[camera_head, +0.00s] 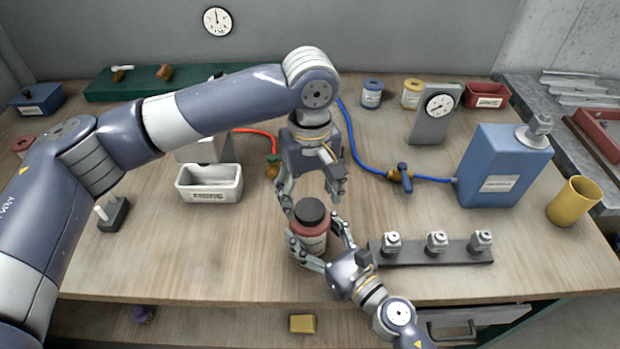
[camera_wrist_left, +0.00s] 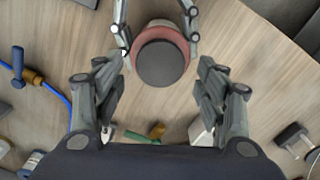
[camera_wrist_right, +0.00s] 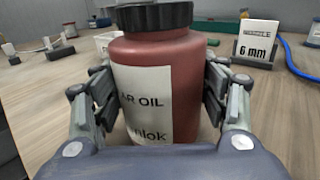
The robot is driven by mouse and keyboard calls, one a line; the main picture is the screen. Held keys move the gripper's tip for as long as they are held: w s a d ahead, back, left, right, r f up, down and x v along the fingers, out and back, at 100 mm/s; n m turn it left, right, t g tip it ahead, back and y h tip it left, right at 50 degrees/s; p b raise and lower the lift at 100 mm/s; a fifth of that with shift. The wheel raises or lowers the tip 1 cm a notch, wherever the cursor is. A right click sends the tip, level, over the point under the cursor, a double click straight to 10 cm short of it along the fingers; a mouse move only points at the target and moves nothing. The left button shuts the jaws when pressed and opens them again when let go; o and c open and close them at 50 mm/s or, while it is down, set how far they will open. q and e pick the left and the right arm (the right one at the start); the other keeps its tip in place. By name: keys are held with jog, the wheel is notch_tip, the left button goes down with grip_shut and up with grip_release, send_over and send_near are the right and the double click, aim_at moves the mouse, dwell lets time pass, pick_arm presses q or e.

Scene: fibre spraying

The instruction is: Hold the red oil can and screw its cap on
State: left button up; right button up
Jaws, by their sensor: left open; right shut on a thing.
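The red oil can (camera_head: 312,236) stands upright near the front middle of the table, with a white label that faces the right wrist camera (camera_wrist_right: 155,85). Its black cap (camera_head: 310,210) sits on top; the right wrist view cuts it off at the upper edge, and I cannot tell how tight it is. My right gripper (camera_head: 320,240) is shut on the can's body from the front right, a finger on each side. My left gripper (camera_head: 312,203) points down above the cap with its fingers open. In the left wrist view the cap (camera_wrist_left: 163,63) lies beyond the open fingers, apart from them.
A dark rack (camera_head: 440,254) with several metal nozzles stands right of the can. A white bin (camera_head: 209,184) is to the left. A blue tank (camera_head: 505,165) and yellow cup (camera_head: 574,201) stand at the right. A blue hose (camera_head: 365,160) runs behind my left gripper.

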aim_at(310, 209)
pick_arm(q)
jog(key=shift+f, duration=1.55)
